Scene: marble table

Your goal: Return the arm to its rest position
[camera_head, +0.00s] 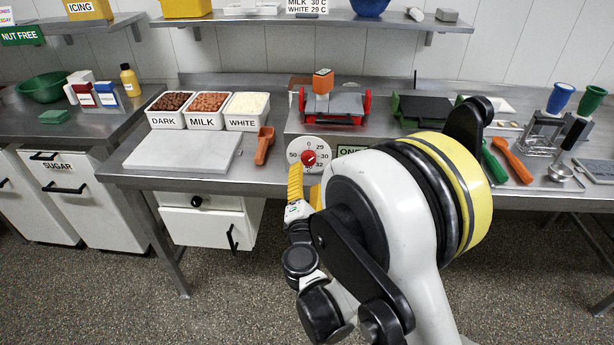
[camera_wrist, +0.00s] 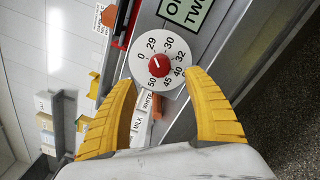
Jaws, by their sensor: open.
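My gripper (camera_head: 305,186) is in front of the steel table's front edge, just below the temperature dial (camera_head: 309,158). In the wrist view my gripper (camera_wrist: 161,80) has its yellow fingers spread wide, with nothing between them. The white dial with a red knob (camera_wrist: 157,66) shows beyond the fingertips; whether they touch the dial's rim cannot be told. My arm is bent and raised in front of the table and hides part of the machine that carries the dial.
On the steel table (camera_head: 257,184) are a pale marble slab (camera_head: 183,152), an orange scoop (camera_head: 264,145) and three chocolate bins (camera_head: 207,110). The floor (camera_head: 120,290) in front is clear.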

